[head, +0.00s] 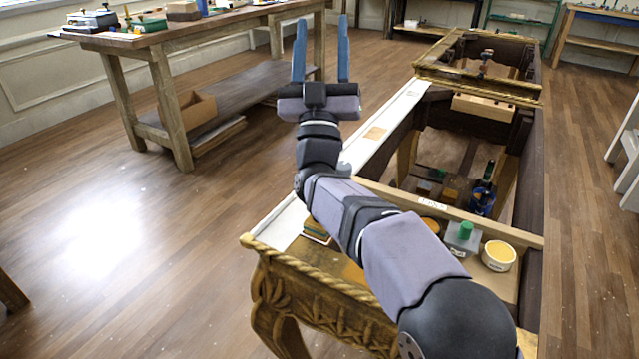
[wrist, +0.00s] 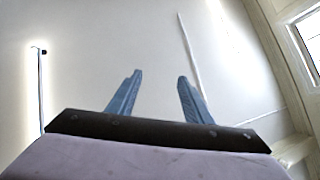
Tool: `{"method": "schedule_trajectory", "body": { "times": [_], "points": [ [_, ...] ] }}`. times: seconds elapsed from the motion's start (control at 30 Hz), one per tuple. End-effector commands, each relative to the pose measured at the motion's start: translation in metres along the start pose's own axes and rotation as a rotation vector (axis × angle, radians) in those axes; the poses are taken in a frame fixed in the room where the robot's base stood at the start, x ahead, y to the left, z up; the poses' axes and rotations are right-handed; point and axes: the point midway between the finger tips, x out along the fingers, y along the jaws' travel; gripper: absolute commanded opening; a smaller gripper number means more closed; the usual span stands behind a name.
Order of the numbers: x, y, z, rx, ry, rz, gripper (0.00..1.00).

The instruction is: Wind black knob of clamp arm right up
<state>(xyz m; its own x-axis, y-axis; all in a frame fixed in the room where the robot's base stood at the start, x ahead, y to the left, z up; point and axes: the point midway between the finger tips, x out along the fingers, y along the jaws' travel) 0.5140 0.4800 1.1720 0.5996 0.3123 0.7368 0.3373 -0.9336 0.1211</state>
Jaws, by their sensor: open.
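My gripper (head: 322,22) is raised above the left side of the gilt console (head: 470,72), its two blue fingers apart and pointing up. In the wrist view its fingers (wrist: 160,76) are also apart, with nothing between them. A small upright clamp-like thing (head: 486,63) with a dark top stands at the console's far end, over a pale wooden piece. It may be the clamp with the black knob, but it is too small to tell. My gripper is well to its left and apart from it. The wrist view shows no clamp.
The console's open frame holds a blue cup (head: 481,201) with tools. A green-topped grey block (head: 463,238) and a yellow-topped tub (head: 499,255) stand near its front. A wooden workbench (head: 165,50) stands at the left. Open floor (head: 130,230) lies between.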

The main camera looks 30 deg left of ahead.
Motion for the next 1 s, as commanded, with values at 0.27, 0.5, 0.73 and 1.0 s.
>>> {"method": "schedule_trajectory", "body": {
  "times": [0.27,0.5,0.73,1.0],
  "points": [
    [-0.047,-0.033,0.025,0.298,-0.283,0.213,0.46],
    [-0.157,-0.056,0.037,0.156,-0.583,0.389,0.46],
    [-0.243,-0.050,0.025,-0.036,-0.768,0.477,0.46],
    [-0.279,-0.047,0.024,-0.094,-0.848,0.507,0.46]
  ]
}}
